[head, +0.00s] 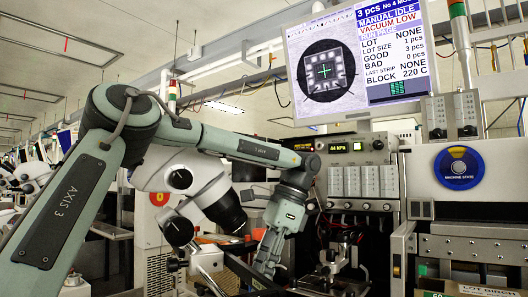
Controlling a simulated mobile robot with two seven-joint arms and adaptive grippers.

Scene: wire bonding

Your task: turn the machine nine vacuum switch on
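The machine's upper panel (340,145) has a small green display reading about 44 kPa and a round knob (378,145) to its right. Below it are pale modules (362,181) and a row of small dark knobs or switches (365,206). I cannot tell which one is the vacuum switch, or its position. The monitor (355,55) reads "MANUAL IDLE" and "VACUUM LOW". My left gripper (267,258) points down, left of and below the panel, apart from the switch row. Its fingers are small and dark, so their opening is unclear. My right gripper is out of view.
A microscope (190,180) stands behind my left arm. A work stage (335,270) with a clamp sits below the panel. A blue round "MACHINE STATE" sign (460,168) is on the right cabinet. More microscopes (35,172) line the far left.

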